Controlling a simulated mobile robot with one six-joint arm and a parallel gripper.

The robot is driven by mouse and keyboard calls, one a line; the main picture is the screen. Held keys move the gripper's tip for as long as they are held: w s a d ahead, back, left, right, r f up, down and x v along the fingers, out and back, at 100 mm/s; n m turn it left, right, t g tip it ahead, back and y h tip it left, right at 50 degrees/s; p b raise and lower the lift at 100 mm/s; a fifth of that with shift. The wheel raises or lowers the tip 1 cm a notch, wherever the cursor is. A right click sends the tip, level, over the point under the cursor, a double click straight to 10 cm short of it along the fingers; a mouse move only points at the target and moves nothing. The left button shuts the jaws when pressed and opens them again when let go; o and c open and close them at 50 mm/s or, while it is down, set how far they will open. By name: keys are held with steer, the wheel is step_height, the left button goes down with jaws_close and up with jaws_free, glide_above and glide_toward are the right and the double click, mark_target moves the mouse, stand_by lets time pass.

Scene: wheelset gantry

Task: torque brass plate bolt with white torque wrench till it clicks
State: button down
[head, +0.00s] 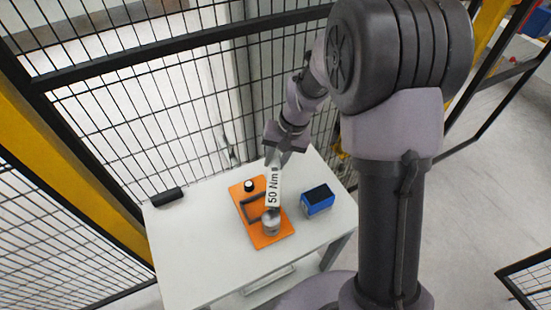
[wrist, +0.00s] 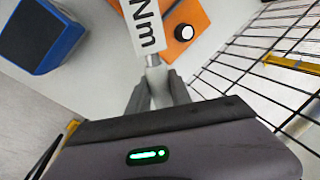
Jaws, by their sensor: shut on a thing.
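The wrench reaches from my gripper down toward a round silver piece (head: 270,221) on an orange plate (head: 247,189). Whether the wrench touches it, I cannot tell. I cannot make out a brass plate or a bolt head; the wrench's far end is out of the wrist view.
A black cylinder (head: 168,197) lies at the table's left. Black mesh fencing (head: 130,110) stands behind.

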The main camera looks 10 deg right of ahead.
steer(key=shift+f+b, duration=0.5)
steer(key=shift+f, duration=0.2)
steer(key=shift+d, duration=0.15)
steer(key=shift+s+d+m+b, duration=0.2)
steer(key=shift+d+m, duration=0.25)
steer(key=shift+d, duration=0.1)
steer(key=shift+s+d+m+b, duration=0.15)
steer(key=shift+s+d+m, duration=0.05)
steer(key=shift+d+m, duration=0.3)
steer(key=shift+s+d, duration=0.1)
steer(key=shift+d, duration=0.15)
steer(key=shift+w+a+n, duration=0.2)
steer(key=shift+a+n, duration=0.05)
steer(key=shift+a, duration=0.25)
steer(key=shift+r, duration=0.1)
